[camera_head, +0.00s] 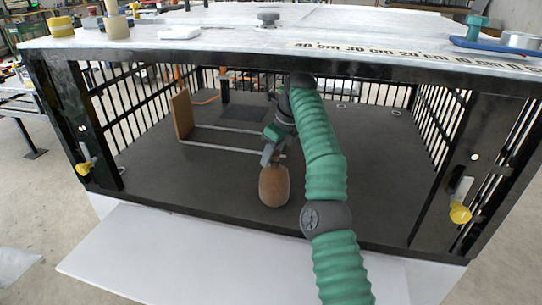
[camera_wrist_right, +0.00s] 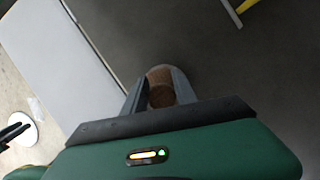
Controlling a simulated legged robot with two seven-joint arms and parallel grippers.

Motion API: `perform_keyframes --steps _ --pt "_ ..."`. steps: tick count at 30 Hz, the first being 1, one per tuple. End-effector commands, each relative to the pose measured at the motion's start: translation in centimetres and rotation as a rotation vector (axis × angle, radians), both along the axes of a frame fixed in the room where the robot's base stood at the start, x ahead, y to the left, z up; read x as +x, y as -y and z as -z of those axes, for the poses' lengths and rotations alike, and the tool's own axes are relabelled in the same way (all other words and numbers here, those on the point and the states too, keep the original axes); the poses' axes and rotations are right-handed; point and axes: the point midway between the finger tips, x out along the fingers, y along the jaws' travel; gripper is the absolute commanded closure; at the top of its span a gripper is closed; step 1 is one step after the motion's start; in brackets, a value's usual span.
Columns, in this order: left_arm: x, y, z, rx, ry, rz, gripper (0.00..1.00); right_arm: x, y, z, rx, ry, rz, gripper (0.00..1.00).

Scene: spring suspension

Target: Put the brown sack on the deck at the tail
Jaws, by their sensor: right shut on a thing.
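The brown sack (camera_head: 274,187) is a rounded brown bundle near the front edge of the dark deck (camera_head: 220,195). My right gripper (camera_head: 269,160) is above the sack, pointing down, and is shut on its top. In the right wrist view the sack (camera_wrist_right: 160,86) shows between the two grey fingers of the gripper (camera_wrist_right: 158,88). I cannot tell whether the sack's bottom touches the deck. My left gripper is not in view.
A brown board (camera_head: 182,115) stands at the left on the deck, by pale rails (camera_head: 225,129). Black barred sides (camera_head: 131,107) enclose the deck, with a white top (camera_head: 240,35) above. A white panel (camera_head: 190,248) lies in front. The deck's right side is clear.

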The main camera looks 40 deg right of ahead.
Motion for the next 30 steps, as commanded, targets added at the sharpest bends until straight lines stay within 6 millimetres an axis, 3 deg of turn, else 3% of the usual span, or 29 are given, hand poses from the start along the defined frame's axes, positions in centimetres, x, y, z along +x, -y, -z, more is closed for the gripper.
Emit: perform_keyframes --steps 2,3,8,16,20,25,30 --pt "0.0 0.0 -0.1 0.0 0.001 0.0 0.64 0.0 0.0 -0.2 0.0 0.002 0.0 1.0" --pt "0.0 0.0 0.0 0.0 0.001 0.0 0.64 0.0 0.0 0.0 0.0 0.0 0.0 0.65" --pt "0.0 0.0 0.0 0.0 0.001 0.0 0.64 0.0 0.0 0.0 0.0 -0.001 0.001 0.45" --pt "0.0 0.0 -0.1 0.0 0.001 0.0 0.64 0.0 0.0 -0.1 0.0 -0.001 0.001 0.45" --pt "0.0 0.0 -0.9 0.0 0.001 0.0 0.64 -0.4 0.2 -1.3 -0.002 -0.002 0.003 0.45" --pt "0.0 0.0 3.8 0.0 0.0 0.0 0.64 -2.9 1.1 0.2 -0.001 0.001 0.005 0.45" --pt "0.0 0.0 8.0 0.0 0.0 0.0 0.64 -7.1 2.6 0.1 -0.002 0.002 0.007 0.45"
